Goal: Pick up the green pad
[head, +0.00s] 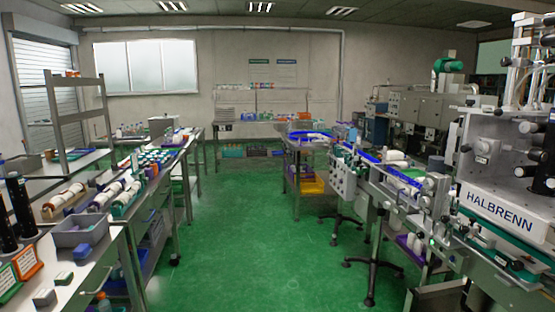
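My gripper is not in view. I cannot pick out a green pad for certain. On the near left bench (70,290), a small blue block (82,252) lies in front of a grey bin (80,231). Two small pale blocks lie nearer on the same bench, one pale block (44,297) close to the front edge of the picture. Their exact colour and kind are too small to tell. A green-framed card (8,281) and an orange-framed card (27,262) stand at the far left of this bench.
The green floor (245,225) is clear down the middle. A labelling machine (500,170) and conveyor line the right side, with stand legs (372,265) reaching onto the floor. More benches run along the left.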

